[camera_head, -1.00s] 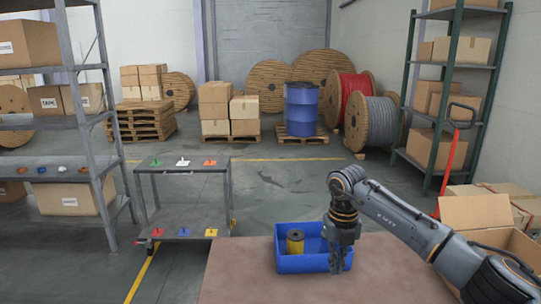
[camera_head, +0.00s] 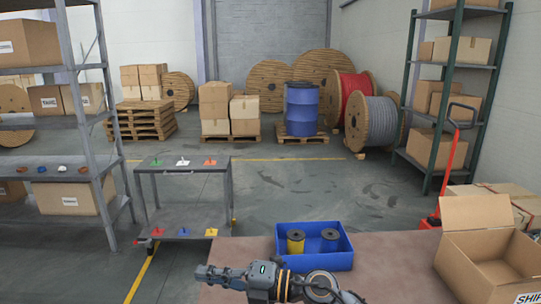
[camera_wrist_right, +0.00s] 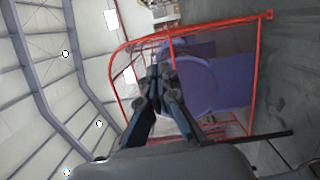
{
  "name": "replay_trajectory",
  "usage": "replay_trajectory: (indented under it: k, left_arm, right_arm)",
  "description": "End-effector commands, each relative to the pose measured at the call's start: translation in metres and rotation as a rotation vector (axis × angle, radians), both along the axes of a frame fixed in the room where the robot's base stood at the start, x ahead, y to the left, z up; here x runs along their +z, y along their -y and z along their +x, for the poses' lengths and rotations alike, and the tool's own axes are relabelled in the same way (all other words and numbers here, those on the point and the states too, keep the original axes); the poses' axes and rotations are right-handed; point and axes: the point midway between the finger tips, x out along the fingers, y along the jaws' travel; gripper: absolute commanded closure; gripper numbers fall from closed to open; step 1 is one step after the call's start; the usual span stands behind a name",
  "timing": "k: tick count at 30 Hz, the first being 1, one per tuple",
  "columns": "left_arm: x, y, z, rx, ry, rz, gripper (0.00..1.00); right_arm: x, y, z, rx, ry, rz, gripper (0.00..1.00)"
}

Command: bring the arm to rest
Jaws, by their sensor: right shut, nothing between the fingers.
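My right arm (camera_head: 285,283) is folded low over the front of the brown table. Its gripper (camera_head: 204,273) points left near the table's left edge, apart from the blue bin. In the right wrist view the gripper's fingers (camera_wrist_right: 160,76) are together with nothing between them. My left gripper is not in view.
A blue bin (camera_head: 316,263) on the brown table (camera_head: 395,260) holds a yellow spool (camera_head: 295,242) and a dark grey spool (camera_head: 330,240). An open cardboard box (camera_head: 470,258) stands to the right. A grey cart (camera_head: 182,205) stands beyond the table. The right wrist view shows a red frame (camera_wrist_right: 262,75).

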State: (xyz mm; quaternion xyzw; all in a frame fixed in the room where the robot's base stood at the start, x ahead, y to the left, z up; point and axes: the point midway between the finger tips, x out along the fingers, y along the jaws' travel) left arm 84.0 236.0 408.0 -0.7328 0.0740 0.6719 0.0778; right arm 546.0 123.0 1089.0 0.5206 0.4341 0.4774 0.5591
Motion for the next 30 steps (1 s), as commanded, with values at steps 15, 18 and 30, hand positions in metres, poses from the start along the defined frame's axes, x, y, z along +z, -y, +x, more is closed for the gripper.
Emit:
replay_trajectory:
  k: [15, 18, 30]
  left_arm:
    - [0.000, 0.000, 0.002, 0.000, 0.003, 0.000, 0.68]
    - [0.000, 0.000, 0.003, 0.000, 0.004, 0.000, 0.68]
    - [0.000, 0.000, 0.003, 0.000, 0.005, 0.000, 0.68]
  right_arm:
    - [-0.090, 0.244, 0.003, -1.195, -0.953, 0.852, 1.00]
    - [-0.144, 0.279, -0.038, -1.396, -1.171, 0.830, 1.00]
    - [-0.243, 0.324, -0.200, -1.797, -1.732, 0.562, 1.00]
